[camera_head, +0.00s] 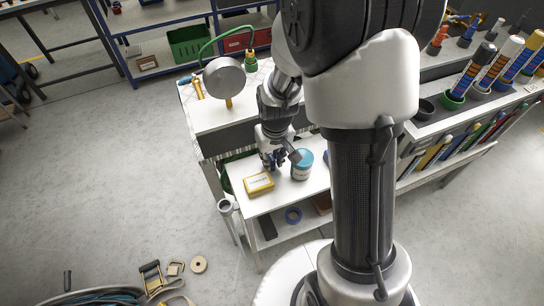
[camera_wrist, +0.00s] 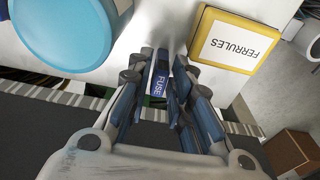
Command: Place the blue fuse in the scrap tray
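The blue fuse (camera_wrist: 160,80) shows in the wrist view, a small dark blue piece lettered FUSE. It lies between the fingers of my gripper (camera_wrist: 162,62), which look closed on its sides. In the head view my gripper (camera_head: 272,163) is low over the white bench top, between a yellow box and a blue-lidded tub; the fuse cannot be made out there. I see nothing clearly marked as the scrap tray. A brown open box (camera_head: 322,204) stands on the lower shelf, and a green bin (camera_head: 228,172) is partly hidden at the bench's left.
The yellow FERRULES box (camera_head: 258,184) and the blue-lidded tub (camera_head: 302,165) stand close on either side of my gripper. A raised shelf with a round gauge (camera_head: 224,77) stands behind. Floor is open at the left.

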